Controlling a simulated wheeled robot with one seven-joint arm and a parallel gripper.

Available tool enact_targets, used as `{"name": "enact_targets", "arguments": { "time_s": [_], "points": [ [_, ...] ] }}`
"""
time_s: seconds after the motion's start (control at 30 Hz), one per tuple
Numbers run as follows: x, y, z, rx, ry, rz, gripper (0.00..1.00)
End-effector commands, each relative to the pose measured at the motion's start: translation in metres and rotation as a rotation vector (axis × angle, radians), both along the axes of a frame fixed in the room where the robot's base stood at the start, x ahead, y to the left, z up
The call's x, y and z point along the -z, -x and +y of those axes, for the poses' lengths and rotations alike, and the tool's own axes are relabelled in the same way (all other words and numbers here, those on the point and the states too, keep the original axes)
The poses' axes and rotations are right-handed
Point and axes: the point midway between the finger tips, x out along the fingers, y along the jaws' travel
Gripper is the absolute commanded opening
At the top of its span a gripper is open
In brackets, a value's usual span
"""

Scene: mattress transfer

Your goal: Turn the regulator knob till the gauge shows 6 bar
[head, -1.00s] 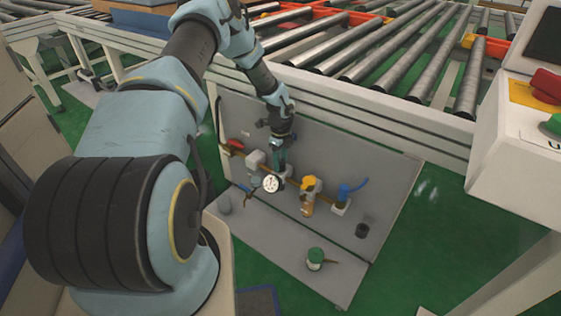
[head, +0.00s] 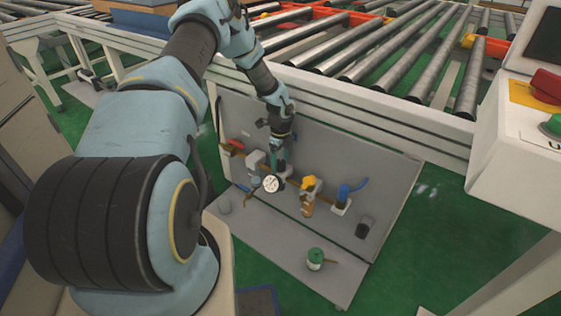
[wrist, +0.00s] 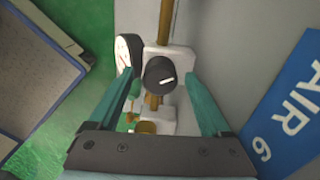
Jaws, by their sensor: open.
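The regulator knob (wrist: 160,75) is dark and round with a white mark, and it sits on a pale block on the panel. My gripper (wrist: 161,78) is open, with one finger on each side of the knob. A gap shows beside the knob, so I see no firm grip. The gauge (wrist: 124,54) has a white face, seen edge-on in the wrist view, just left of the knob. It also shows in the head view (head: 271,183), where its reading is too small to tell. My gripper hides the knob in the head view.
The grey panel (head: 390,180) carries a red handle (head: 232,147), a yellow-topped fitting (head: 308,185) and a blue valve handle (head: 353,187). The roller conveyor (head: 360,60) runs above. A blue AIR sign (wrist: 285,120) lies right.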

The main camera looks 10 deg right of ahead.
Motion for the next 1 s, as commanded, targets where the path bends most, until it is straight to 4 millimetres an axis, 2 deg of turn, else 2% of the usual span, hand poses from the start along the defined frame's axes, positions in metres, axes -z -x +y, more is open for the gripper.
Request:
{"name": "enact_targets", "arguments": {
  "time_s": [0.17,0.4,0.6,0.77,1.0],
  "points": [
    [-0.017,-0.001,-0.001,-0.001,0.001,-0.003,0.82],
    [-0.064,-0.001,0.0,0.0,0.001,-0.004,0.82],
    [-0.095,-0.001,0.0,0.0,0.001,-0.002,0.82],
    [-0.106,0.0,0.0,0.0,0.0,-0.001,0.82],
    [-0.108,0.0,0.0,0.0,0.0,0.0,0.82]
  ]
}}
